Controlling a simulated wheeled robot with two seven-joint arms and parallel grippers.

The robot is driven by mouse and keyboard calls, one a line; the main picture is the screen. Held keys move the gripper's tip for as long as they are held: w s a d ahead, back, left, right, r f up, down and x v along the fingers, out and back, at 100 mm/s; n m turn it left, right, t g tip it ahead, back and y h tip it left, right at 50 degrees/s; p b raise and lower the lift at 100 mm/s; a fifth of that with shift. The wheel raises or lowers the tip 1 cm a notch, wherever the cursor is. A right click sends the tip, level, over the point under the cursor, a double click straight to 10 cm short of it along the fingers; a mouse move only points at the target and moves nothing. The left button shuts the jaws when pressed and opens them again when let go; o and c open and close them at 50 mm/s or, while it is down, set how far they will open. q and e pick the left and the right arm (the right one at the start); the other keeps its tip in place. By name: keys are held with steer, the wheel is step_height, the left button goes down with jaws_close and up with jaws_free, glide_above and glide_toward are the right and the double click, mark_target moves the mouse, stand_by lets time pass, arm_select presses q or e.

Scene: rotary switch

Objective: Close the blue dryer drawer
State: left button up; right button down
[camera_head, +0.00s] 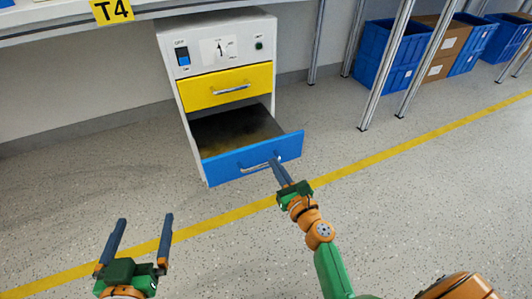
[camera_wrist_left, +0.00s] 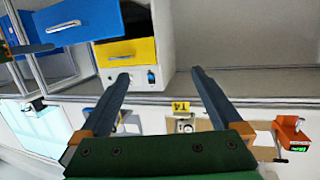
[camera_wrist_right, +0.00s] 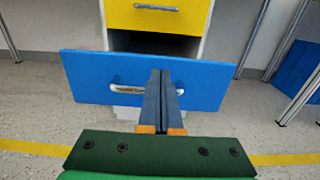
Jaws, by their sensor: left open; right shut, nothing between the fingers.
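The blue dryer drawer (camera_head: 289,148) is pulled out of the bottom of the white dryer cabinet (camera_head: 186,106); its dark inside shows from above. Its front also shows in the right wrist view (camera_wrist_right: 206,84) and at the top left of the left wrist view (camera_wrist_left: 70,17). My right gripper (camera_head: 276,160) is shut and empty, its fingertips at the drawer front beside the silver handle (camera_head: 256,167). I cannot tell whether they touch it. In the right wrist view the closed fingers (camera_wrist_right: 161,74) cover part of the front and handle. My left gripper (camera_head: 144,220) is open and empty, away to the left.
The yellow drawer (camera_head: 226,87) above is shut. A switch, a dial and a button sit on the cabinet's top panel. A table edge (camera_head: 60,28) with a T4 label is at the upper left. Blue crates (camera_head: 392,50) stand under a table at right. The floor around is clear.

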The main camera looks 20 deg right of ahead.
mark_target(263, 145)
steer(key=w+b, duration=0.1)
steer(key=w, duration=0.4)
steer(key=shift+w+a+f, duration=0.1)
steer(key=shift+w, duration=0.45)
arm_select(q)
step_height(263, 145, up, 8)
steer(key=d+t+h, duration=0.1)
steer(key=t, duration=0.3)
steer(key=shift+t+h, duration=0.4)
